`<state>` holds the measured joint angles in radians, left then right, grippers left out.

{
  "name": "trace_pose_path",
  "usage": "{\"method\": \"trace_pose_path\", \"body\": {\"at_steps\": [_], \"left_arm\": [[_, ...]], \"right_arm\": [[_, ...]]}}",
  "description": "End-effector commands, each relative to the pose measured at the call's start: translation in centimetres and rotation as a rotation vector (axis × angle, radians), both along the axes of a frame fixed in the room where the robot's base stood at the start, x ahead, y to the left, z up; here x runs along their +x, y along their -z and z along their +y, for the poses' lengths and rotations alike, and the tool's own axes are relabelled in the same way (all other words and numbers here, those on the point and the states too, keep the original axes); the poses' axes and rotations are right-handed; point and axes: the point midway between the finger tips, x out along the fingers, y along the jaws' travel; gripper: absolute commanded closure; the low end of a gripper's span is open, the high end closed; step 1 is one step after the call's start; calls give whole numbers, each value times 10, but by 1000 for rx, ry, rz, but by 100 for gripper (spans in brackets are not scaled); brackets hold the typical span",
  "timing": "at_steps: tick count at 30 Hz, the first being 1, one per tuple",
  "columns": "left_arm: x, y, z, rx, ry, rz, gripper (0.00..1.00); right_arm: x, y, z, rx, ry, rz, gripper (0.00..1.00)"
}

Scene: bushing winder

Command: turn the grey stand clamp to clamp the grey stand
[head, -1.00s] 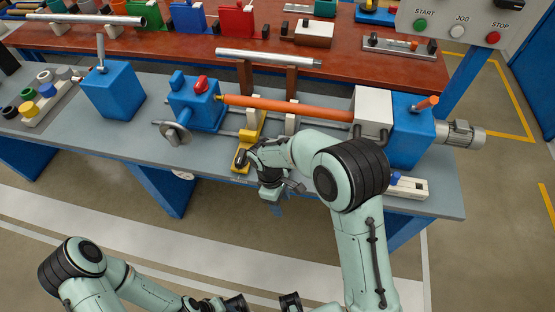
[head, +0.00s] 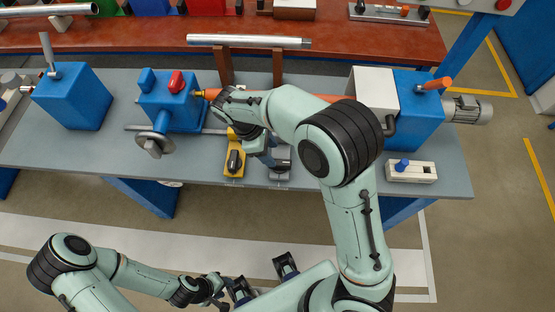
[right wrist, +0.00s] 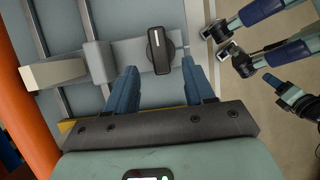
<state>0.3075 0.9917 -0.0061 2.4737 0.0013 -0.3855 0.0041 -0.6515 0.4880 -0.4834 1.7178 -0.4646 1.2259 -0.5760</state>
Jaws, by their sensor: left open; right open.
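The grey stand clamp (right wrist: 160,48) is a black knob with a white line, on the grey stand (right wrist: 100,62) in the right wrist view. The line runs nearly up and down in that picture. My right gripper (right wrist: 161,72) is open, its blue fingers on either side of the knob's near end. I cannot tell whether they touch it. In the head view the grey stand's foot (head: 280,177) shows just below my right gripper (head: 266,156), and the arm hides the rest. My left gripper (head: 262,278) is open and empty in front of the bench.
A yellow stand (head: 234,165) with a black knob stands just left of my right gripper. An orange bar (head: 318,96) runs behind it, between blue machine blocks (head: 172,103). A white switch box (head: 411,172) sits at right. The bench front at left is clear.

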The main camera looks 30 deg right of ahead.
Motion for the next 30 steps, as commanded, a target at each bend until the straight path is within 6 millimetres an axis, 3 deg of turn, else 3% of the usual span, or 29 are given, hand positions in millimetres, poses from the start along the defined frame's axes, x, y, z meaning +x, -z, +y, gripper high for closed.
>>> {"method": "trace_pose_path", "body": {"at_steps": [3, 9, 22, 23, 27, 30], "left_arm": [[-2, 5, 0, 0, 0, 2, 57], [-3, 8, 0, 0, 0, 3, 57], [-4, 9, 0, 0, 0, 3, 57], [-4, 9, 0, 0, 0, 3, 57], [-4, 9, 0, 0, 0, 3, 57], [-4, 9, 0, 0, 0, 3, 57]], "right_arm": [[-6, 25, -8, -3, 0, 5, 47], [-11, 50, -17, -1, 0, 2, 47], [-13, 59, -21, 0, 0, 0, 47], [-13, 59, -21, 0, 0, 0, 53], [-13, 59, -21, 0, 0, 0, 99], [-13, 59, -20, 1, 0, -1, 99]]}}
